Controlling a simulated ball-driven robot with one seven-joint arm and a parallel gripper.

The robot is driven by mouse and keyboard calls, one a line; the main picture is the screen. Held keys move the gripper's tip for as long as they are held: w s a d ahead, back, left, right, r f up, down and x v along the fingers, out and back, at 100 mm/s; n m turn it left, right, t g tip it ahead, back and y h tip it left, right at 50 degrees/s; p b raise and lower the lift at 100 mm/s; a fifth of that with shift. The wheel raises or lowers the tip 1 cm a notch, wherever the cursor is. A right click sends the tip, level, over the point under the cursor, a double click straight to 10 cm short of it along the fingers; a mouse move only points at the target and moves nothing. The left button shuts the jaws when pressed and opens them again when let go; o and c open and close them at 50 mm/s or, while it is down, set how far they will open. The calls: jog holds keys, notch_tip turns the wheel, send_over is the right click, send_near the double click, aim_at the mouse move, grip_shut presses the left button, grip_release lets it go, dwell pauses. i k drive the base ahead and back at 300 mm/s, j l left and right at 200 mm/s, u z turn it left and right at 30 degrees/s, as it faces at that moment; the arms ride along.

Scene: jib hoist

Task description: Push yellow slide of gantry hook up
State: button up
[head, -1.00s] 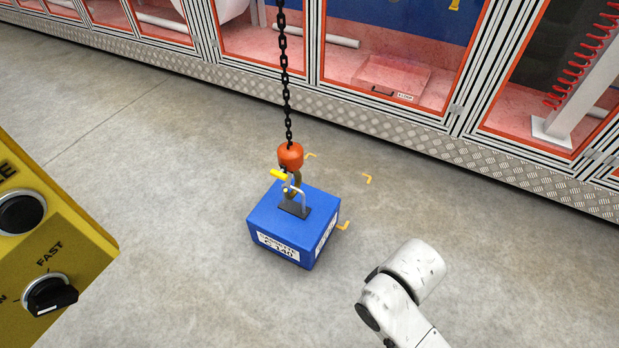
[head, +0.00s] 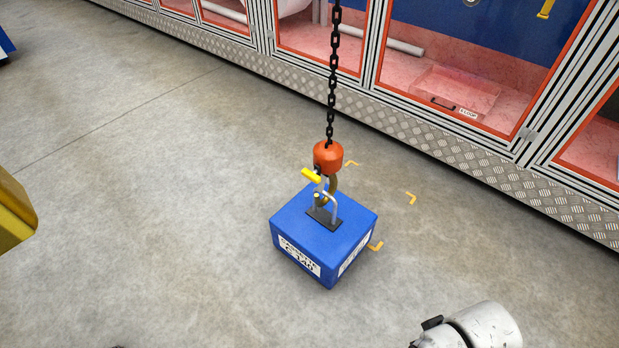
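The gantry hook (head: 333,188) hangs below an orange block (head: 328,156) on a black chain (head: 332,85). Its yellow slide (head: 311,175) sticks out to the left just under the orange block. The hook is at the metal loop on top of a blue box (head: 322,240) with white labels, standing on the floor. I cannot tell whether the hook bears on the loop or only passes through it. A white part of my arm shows at the bottom right, apart from the box. My gripper is outside the picture.
Yellow corner marks (head: 411,198) lie on the floor behind and right of the box. A framed glass enclosure (head: 455,75) with a metal kick plate runs along the back. A yellow panel (head: 12,212) stands at the left edge. The floor left of the box is clear.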

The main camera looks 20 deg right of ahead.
aim_at(315, 176)
jog(key=i+j+z, duration=0.1)
jog(key=i, duration=0.3)
jog(key=i+j+z, duration=0.1)
jog(key=i+j, duration=0.2)
jog(key=i, duration=0.1)
